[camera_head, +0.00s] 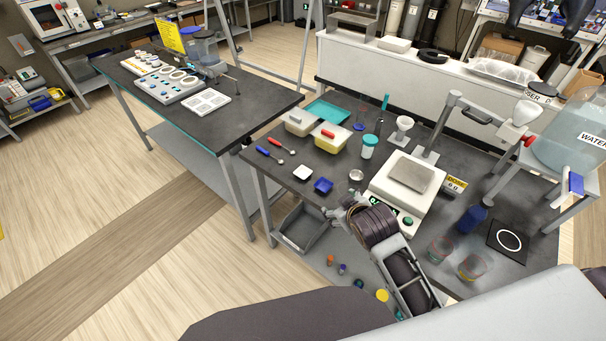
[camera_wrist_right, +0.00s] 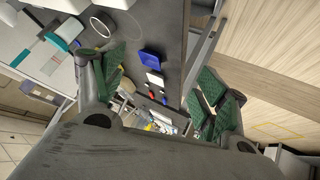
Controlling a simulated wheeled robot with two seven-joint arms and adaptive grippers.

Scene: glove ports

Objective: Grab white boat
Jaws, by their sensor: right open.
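The white boat (camera_head: 302,172) is a small shallow square dish near the front left edge of the dark bench. The blue boat (camera_head: 323,185) sits just to its right. In the right wrist view the white boat (camera_wrist_right: 155,79) and the blue boat (camera_wrist_right: 150,59) show between the spread fingers, some way beyond them. My right gripper (camera_wrist_right: 158,88) is open and empty, with green-padded fingers. In the head view my right arm reaches up from the lower right, ending near the bench's front edge; its fingers are hard to make out there. My left gripper is not in view.
Red and blue-handled scoops (camera_head: 272,141) lie behind the white boat. Lidded tubs (camera_head: 331,138) stand farther back, and a balance (camera_head: 408,178) stands to the right. A grey bin (camera_head: 305,229) sits below the bench. The bench around the white boat's left is clear.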

